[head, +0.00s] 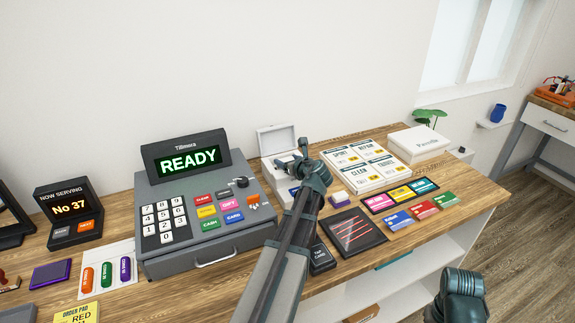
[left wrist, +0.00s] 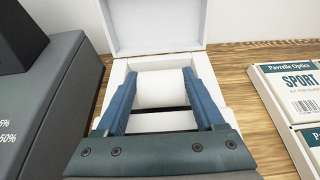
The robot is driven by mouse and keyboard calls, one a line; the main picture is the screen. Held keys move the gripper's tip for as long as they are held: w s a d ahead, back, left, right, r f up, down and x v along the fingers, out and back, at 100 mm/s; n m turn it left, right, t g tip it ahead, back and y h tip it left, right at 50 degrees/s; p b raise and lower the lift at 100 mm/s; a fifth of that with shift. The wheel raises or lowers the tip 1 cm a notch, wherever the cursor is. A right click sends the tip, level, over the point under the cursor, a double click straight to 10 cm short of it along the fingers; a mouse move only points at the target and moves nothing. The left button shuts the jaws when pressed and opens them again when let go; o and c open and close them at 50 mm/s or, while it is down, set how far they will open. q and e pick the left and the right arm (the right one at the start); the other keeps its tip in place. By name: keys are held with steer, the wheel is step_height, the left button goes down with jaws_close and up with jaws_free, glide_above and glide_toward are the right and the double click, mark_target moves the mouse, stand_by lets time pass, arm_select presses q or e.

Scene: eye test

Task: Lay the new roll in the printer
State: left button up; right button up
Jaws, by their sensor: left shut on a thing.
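The printer (head: 277,139) is a white box with its lid raised, just right of the grey till. It also shows in the left wrist view, with the open lid (left wrist: 155,25) at the back. My left gripper (head: 291,158) is over the printer's opening. In the left wrist view its two blue fingers (left wrist: 162,92) are shut on a white paper roll (left wrist: 162,88), one on each end. The roll is at the open bay, with a dark gap below it. I cannot tell whether it rests on the bay floor. My right gripper's fingers are out of view.
The grey till (head: 205,200) reading READY stands close left of the printer. Priced boxes (head: 365,162), a white box (head: 418,141), coloured cards (head: 422,209) and a dark tray (head: 353,232) lie to the right. Part of my right arm shows at the bottom right.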

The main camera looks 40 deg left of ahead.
arm_select(q)
steer(key=shift+f, duration=0.2)
steer(key=o, duration=1.1)
steer(key=shift+r, duration=0.15)
steer(key=shift+r, duration=0.1)
steer(key=p+v, duration=0.4)
steer(key=v, duration=0.8)
steer(key=shift+s+p, duration=0.15)
steer(key=shift+p, duration=0.15)
